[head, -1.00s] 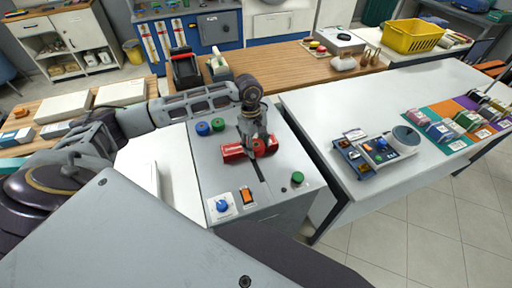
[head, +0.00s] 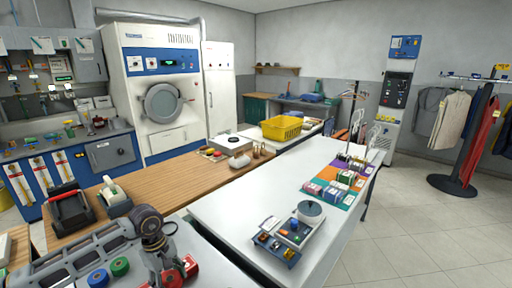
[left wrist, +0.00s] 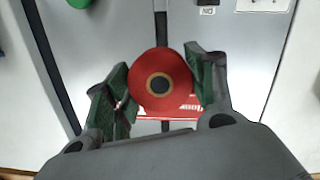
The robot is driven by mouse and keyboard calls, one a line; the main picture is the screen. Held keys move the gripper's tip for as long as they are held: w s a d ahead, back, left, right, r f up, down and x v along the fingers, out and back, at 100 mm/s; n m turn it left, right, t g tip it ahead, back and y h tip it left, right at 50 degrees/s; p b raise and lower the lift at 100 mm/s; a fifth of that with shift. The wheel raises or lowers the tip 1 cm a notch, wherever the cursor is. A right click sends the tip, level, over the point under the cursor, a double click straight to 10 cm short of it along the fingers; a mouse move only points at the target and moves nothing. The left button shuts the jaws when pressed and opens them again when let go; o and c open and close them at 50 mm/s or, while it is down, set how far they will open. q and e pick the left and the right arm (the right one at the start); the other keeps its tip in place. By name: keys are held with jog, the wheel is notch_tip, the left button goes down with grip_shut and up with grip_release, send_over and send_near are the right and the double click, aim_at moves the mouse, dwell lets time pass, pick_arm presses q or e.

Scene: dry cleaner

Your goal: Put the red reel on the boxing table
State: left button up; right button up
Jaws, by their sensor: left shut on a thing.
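The red reel (left wrist: 160,62), a disc with a dark ringed hub, sits between the two green-padded fingers of my left gripper (left wrist: 158,90) in the left wrist view. The gripper is shut on it, above the grey worktop. In the head view the left gripper (head: 175,275) is at the bottom edge, with red showing beside it; the reel is mostly hidden there. A red box with white lettering (left wrist: 180,113) shows behind the reel. A long white table (head: 245,212) stands to the right of the gripper; no label marks it as the boxing table. My right gripper is not seen.
Blue (head: 98,278) and green reels (head: 120,266) stand left of my gripper. The white table's near left part is bare.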

pick_arm(q)
jog(key=m, duration=0.2)
jog(key=a+m, duration=0.1)
jog(key=shift+s+m, duration=0.15)
jog(key=shift+m, duration=0.25)
jog(key=a+m, duration=0.1)
jog(key=m, duration=0.2)
jog(key=shift+a+f+g+y, duration=0.4)
jog(key=f+m, duration=0.1)
jog(key=m, duration=0.3)
jog(key=shift+s+a+f+y, duration=0.1)
jog(key=shift+f+y, duration=0.2)
jog(key=shift+f, duration=0.05)
jog(key=shift+m, duration=0.8)
jog(key=d, duration=0.2)
jog(key=d+f, duration=0.1)
jog(key=d, duration=0.1)
jog(key=d+f, duration=0.1)
jog(key=d, duration=0.2)
jog(key=shift+w, duration=0.25)
jog(key=shift+w+d+r, duration=0.1)
jog(key=shift+d+r, duration=0.15)
jog(key=shift+d, duration=0.3)
